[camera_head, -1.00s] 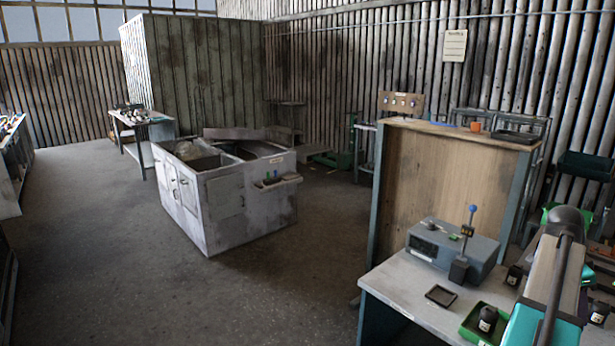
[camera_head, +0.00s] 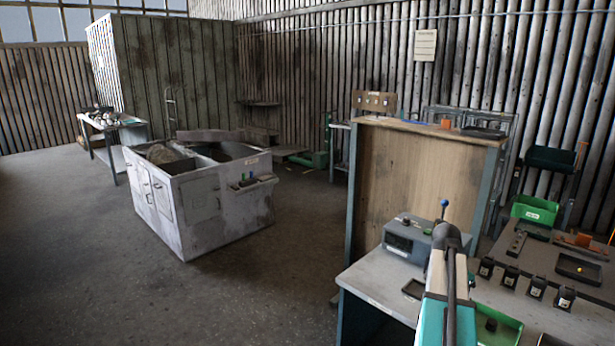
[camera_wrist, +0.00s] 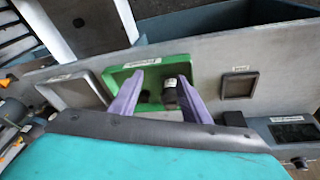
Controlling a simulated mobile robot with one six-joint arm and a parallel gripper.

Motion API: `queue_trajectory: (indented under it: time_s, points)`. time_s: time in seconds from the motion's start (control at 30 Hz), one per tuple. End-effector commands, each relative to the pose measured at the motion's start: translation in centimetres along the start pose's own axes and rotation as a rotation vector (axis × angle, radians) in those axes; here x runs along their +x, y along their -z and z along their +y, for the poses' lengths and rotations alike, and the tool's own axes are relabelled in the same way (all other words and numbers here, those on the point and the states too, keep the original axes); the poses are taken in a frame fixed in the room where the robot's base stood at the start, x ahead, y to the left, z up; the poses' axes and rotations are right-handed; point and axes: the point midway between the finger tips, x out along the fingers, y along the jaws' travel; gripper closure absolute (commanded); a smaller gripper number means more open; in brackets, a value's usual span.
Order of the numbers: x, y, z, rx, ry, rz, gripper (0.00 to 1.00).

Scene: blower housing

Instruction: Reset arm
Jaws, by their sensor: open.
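My gripper (camera_wrist: 160,80) shows in the wrist view as two purple fingers spread apart. It points down over a green tray (camera_wrist: 119,77). A black cylindrical part (camera_wrist: 170,96) stands in the tray near the right finger; I cannot tell whether they touch. Another dark round part (camera_wrist: 146,97) lies between the fingers. In the head view the green tray (camera_head: 508,335) is partly hidden by my arm, and my fingers are hidden there.
The workbench (camera_head: 368,283) holds a grey tester box (camera_head: 402,240) with a blue-knobbed lever, a small dark tray (camera_head: 413,289) and several black parts (camera_head: 536,288) at right. A wooden panel (camera_head: 415,190) stands behind. A grey cabinet (camera_head: 205,205) is at left, with open floor between.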

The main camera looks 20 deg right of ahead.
Motion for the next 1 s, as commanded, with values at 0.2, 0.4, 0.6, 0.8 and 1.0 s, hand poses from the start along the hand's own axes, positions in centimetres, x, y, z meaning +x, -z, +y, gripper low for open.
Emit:
queue_trajectory:
  time_s: [0.2, 0.4, 0.6, 0.8, 1.0]
  points:
    - [1.8, -8.0, -5.3, -0.229, 0.044, -0.028, 0.57]
    - [3.2, -15.4, -9.0, -0.431, 0.084, -0.050, 0.57]
    - [4.4, -23.1, -11.7, -0.632, 0.123, -0.071, 0.57]
    - [5.5, -30.9, -13.2, -0.830, 0.161, -0.090, 0.57]
    - [6.4, -38.5, -13.7, -1.026, 0.197, -0.108, 0.57]
